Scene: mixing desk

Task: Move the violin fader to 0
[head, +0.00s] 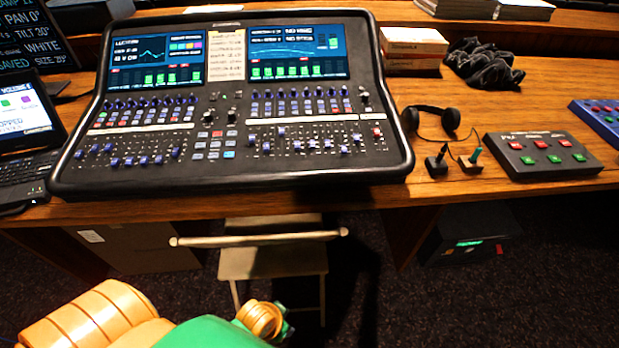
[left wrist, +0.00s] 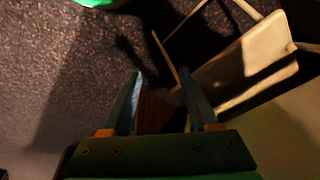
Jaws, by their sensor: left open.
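The mixing desk (head: 400,185) stands on the wooden table in the head view. It has a left bank of blue-capped faders (head: 128,161) and a longer right bank of fader caps (head: 313,146), set at differing heights. The channel labels are too small to read, so I cannot tell which cap is the violin fader. My left gripper (left wrist: 160,85) is open and empty in the left wrist view, pointing down past a chair toward the floor, away from the desk. My right gripper is not in view.
A wooden chair (head: 273,262) stands in front of the desk. Headphones (head: 434,121), two small plugs or joysticks (head: 437,163) and a black button box (head: 545,156) lie on the table (head: 455,190) at right. A laptop (head: 27,115) stands at left. My orange and green arm shows at lower left.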

